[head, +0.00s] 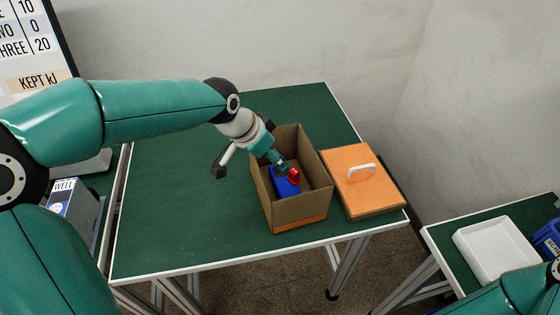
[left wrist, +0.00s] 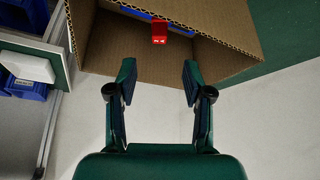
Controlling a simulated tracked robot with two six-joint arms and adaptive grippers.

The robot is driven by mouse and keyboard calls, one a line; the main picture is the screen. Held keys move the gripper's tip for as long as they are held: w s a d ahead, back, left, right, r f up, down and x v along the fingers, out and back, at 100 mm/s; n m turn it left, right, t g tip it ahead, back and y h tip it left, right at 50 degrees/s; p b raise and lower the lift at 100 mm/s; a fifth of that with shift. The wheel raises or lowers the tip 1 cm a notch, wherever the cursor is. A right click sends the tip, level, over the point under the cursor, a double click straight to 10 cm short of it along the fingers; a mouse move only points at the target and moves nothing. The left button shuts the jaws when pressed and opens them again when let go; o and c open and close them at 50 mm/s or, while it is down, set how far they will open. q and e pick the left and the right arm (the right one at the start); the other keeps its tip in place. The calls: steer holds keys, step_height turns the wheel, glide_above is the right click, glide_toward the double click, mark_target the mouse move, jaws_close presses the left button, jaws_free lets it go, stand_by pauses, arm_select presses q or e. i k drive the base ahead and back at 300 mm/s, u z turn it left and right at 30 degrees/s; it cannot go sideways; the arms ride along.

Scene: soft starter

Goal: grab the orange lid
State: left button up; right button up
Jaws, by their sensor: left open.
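The orange lid (head: 350,180) with a white arched handle (head: 362,169) lies flat near the right end of the green table, just right of an open cardboard box (head: 294,214). Inside the box are a blue object (head: 283,187) and a small red part (head: 295,175). My left gripper (head: 284,166) reaches over the box's opening, left of the lid and apart from it. In the left wrist view, its fingers (left wrist: 158,82) are spread with nothing between them; the box wall (left wrist: 130,45) and red part (left wrist: 159,32) lie beyond. I cannot make out the lid there. My right gripper is out of view.
The green table (head: 190,180) is clear left of the box. At the right, a lower table holds a white tray (head: 492,250) and a blue bin (head: 548,238). A grey box marked WELL (head: 72,200) and a sign board (head: 30,45) stand at left.

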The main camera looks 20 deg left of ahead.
mark_target(363, 189)
steer(key=k, duration=1)
